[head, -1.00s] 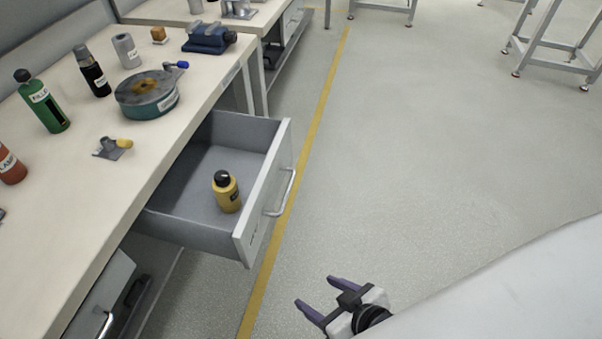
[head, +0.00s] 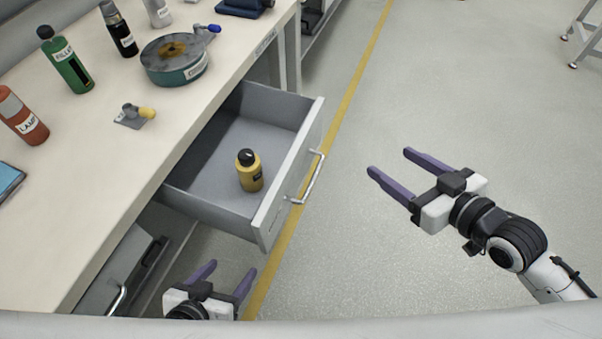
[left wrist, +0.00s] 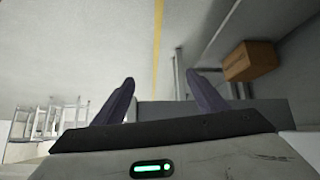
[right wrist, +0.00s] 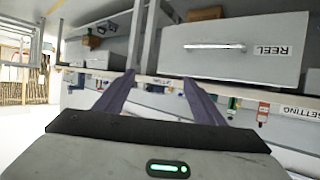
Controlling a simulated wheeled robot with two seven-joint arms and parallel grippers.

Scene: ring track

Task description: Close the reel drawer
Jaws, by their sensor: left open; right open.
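The reel drawer (head: 278,200) is pulled out from under the workbench, with a yellow bottle (head: 250,172) standing inside. Its bar handle (head: 308,178) is on the front face. In the right wrist view the drawer front (right wrist: 240,50) carries a REEL label and the handle. My right gripper (head: 407,161) is open and empty, to the right of the drawer front and apart from it. My left gripper (head: 229,270) is open and empty, low in front of the bench and below the drawer in the picture. It also shows open in the left wrist view (left wrist: 160,92).
The bench top (head: 90,200) holds a green bottle (head: 66,60), a red bottle (head: 22,115), a dark bottle (head: 119,30) and a round teal device (head: 174,60). Another drawer (head: 118,285) sits at lower left.

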